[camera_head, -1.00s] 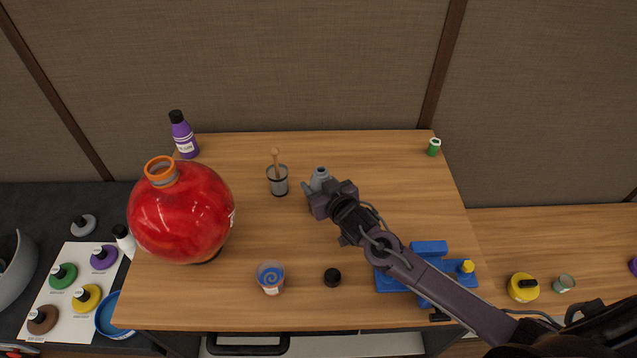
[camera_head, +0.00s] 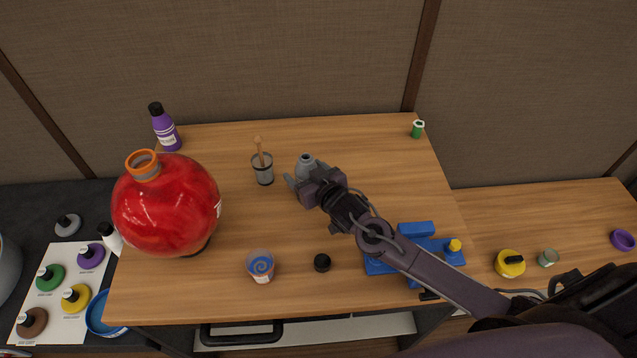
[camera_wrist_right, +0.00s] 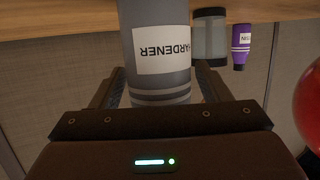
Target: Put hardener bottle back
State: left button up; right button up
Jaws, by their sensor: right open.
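The grey hardener bottle (camera_head: 306,163) stands upright on the wooden table, and its top shows no cap. In the right wrist view the bottle (camera_wrist_right: 160,45) shows its white "HARDENER" label, upside down in that picture. My right gripper (camera_head: 303,182) is open, with its fingers on either side of the bottle's body; contact cannot be told. It also shows in the right wrist view (camera_wrist_right: 160,92). A small black cap (camera_head: 322,262) lies near the table's front. My left gripper is not in view.
A big red round flask (camera_head: 165,210) stands on the left. A grey cup with a stick (camera_head: 263,172), a purple bottle (camera_head: 166,130), a cup of blue swirl (camera_head: 260,266) and a blue fixture (camera_head: 416,230) are on the table. The table's back right is mostly clear.

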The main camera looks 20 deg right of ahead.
jog(key=b+v, duration=0.1)
jog(key=v, duration=1)
jog(key=shift+f, duration=0.1)
